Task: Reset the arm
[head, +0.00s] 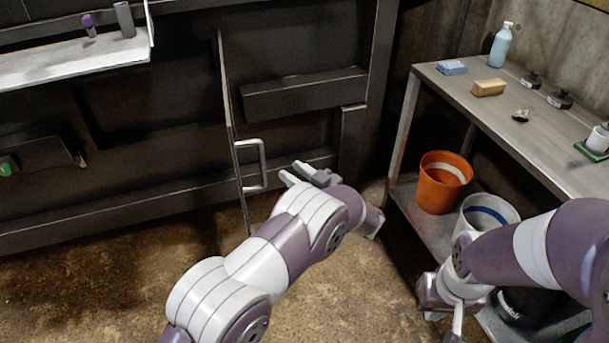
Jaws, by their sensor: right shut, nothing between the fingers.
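My left arm reaches in from the bottom toward the dark compactor front. Its gripper (304,174) is near the door's vertical handle (263,165), just to its right in the picture. I cannot tell whether they touch or how far the fingers are parted. My right arm comes in from the right edge. Its gripper (458,322) points down beside the lower shelf of the bench, shut and empty. The compactor door (228,100) appears as a thin panel seen nearly edge-on.
An orange bucket (437,190) and a white bucket (493,208) stand below. A pale shelf (70,65) is upper left. Brown floor is clear lower left.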

